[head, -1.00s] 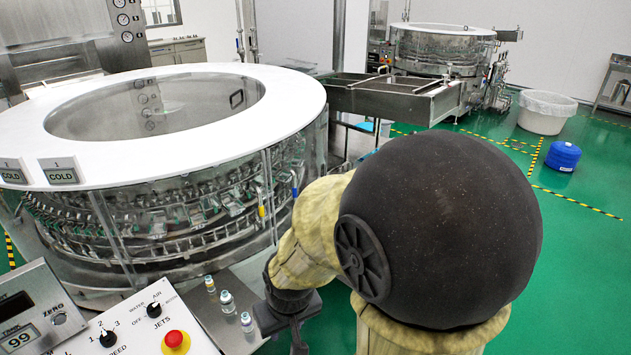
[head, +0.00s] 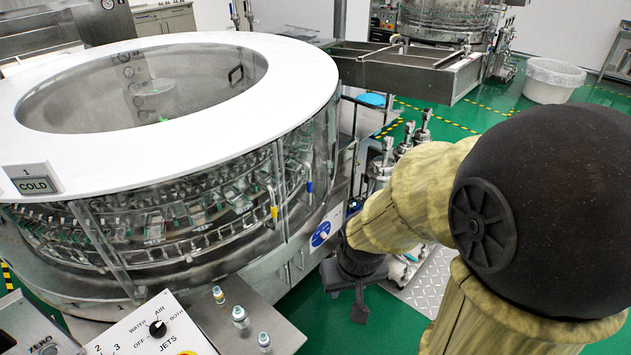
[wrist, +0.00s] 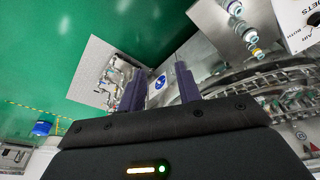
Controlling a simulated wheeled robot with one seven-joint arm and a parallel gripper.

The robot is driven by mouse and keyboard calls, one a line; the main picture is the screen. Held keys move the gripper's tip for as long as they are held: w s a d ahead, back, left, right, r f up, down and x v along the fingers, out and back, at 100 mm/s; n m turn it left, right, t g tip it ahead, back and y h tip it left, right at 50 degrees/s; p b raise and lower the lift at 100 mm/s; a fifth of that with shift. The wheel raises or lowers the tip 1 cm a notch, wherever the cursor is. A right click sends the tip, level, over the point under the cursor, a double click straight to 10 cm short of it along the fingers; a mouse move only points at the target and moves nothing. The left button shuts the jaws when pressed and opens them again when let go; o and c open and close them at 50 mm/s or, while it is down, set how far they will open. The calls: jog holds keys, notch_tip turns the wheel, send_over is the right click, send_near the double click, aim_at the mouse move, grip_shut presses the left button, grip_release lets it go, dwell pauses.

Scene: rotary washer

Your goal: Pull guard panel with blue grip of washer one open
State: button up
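Washer one (head: 70,75) is a large round machine with a white ring top and clear guard panels around its side. A small blue grip (head: 309,186) sits on the edge of a clear guard panel (head: 322,140) at the washer's right side. A yellow grip (head: 273,212) is to its left. My gripper (head: 361,305) is in front of and right of the blue grip, lower and apart from it, touching nothing visible. In the wrist view, my gripper's two fingers (wrist: 160,85) stand apart with nothing held. I cannot make out the blue grip in the wrist view.
A control panel (head: 140,330) and a metal shelf with small vials (head: 240,315) are at the front left. Metal fittings (head: 422,128) stand behind my arm. A steel trough (head: 410,66) extends at the back. Green floor is open around my gripper.

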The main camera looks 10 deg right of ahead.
aim_at(311, 186)
jog(key=shift+s, duration=0.1)
jog(key=w+d+f+n+t+y+b, duration=0.1)
jog(key=w+t, duration=0.3)
jog(key=w, duration=0.4)
jog(key=w+d+f+n+t+y+b, duration=0.1)
jog(key=w+d+f+n+t+y, duration=0.1)
jog(key=w, duration=0.6)
jog(key=w+d+f+n+t+y+b, duration=0.1)
jog(key=w+d+f+n+t+y, duration=0.1)
jog(key=w+t, duration=0.5)
jog(key=w+d+f+y, duration=0.1)
jog(key=w+d+y, duration=0.1)
jog(key=d, duration=0.1)
jog(key=shift+f+t+y, duration=0.15)
jog(key=shift+t+y, duration=0.15)
jog(key=shift+y, duration=0.1)
jog(key=p+x, duration=0.4)
jog(key=x, duration=1.3)
jog(key=shift+w, duration=0.2)
